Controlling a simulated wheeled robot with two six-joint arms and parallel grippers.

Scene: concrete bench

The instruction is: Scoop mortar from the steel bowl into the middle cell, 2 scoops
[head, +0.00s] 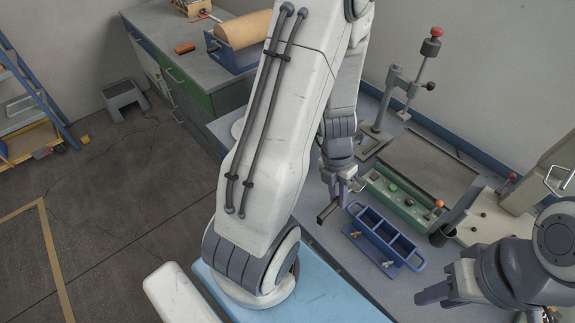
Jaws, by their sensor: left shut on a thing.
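The blue three-cell mould (408,266) stands on the bench with its cells open at the top, the middle one between the other two. What lies in the cells is too small to tell. My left gripper (344,196) is just left of the mould's far end, above the bench. It is shut on a dark bar-like tool (326,213); I cannot tell whether this is the scoop. My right gripper (436,291) is at the lower right, in front of the mould, and its finger gap is unclear. I cannot make out the steel bowl; my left arm hides much of the bench.
A green control box (402,203) with buttons lies behind the mould. A dark cup (440,236) stands right of it. A press stand (378,128) rises at the back. A pale round thing (237,129) is partly hidden behind my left arm.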

